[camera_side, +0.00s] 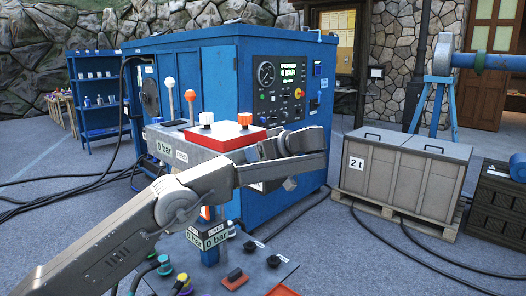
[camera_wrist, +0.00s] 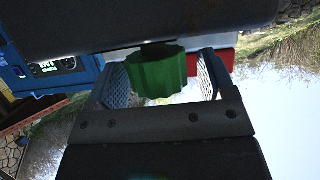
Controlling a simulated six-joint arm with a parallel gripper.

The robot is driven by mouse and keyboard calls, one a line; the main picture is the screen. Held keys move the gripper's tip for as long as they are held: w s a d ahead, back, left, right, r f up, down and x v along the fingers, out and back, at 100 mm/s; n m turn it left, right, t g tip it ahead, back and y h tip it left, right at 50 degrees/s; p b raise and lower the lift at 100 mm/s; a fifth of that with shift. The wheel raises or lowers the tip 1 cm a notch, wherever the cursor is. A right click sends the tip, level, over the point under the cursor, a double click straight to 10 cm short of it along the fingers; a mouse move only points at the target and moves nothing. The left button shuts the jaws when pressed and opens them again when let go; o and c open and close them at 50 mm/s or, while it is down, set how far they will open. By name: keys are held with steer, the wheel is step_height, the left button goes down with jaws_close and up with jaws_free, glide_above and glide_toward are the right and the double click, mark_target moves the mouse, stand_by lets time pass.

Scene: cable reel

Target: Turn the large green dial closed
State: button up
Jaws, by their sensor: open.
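The large green dial (camera_wrist: 157,72) shows in the wrist view, with a ribbed rim, under a dark bar that crosses the top of the picture. My gripper (camera_wrist: 161,66) is open, with one padded finger on each side of the dial. A gap shows between the dial and the right finger; the left finger is closer, and I cannot tell if it touches. In the side view I cannot make out the dial, and my folded arm covers the front of the grey console (camera_side: 205,143).
A blue cabinet (camera_side: 205,73) stands behind. Grey crates (camera_side: 400,175) stand right.

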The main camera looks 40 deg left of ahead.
steer(key=shift+m+t, duration=0.4)
steer(key=shift+s+m+t, duration=0.1)
steer(key=shift+m+t, duration=0.9)
steer(key=shift+t, duration=0.2)
steer(key=v, duration=1.4)
steer(key=w+a+r+m+t+h, duration=0.15)
steer(key=a+r+t, duration=0.25)
steer(key=r+t, duration=0.7)
steer(key=s+d+r+m+t+h, duration=0.3)
steer(key=s+r+m+t+h, duration=0.1)
steer(key=r+m+h, duration=0.25)
steer(key=s+f+m+g+h, duration=0.7)
steer(key=s+f+g, duration=0.2)
steer(key=s+f, duration=1.2)
steer(key=shift+s+d+m+g+h, duration=0.2)
steer(key=shift+s+m+g+h, duration=0.1)
steer(key=shift+s, duration=1.25)
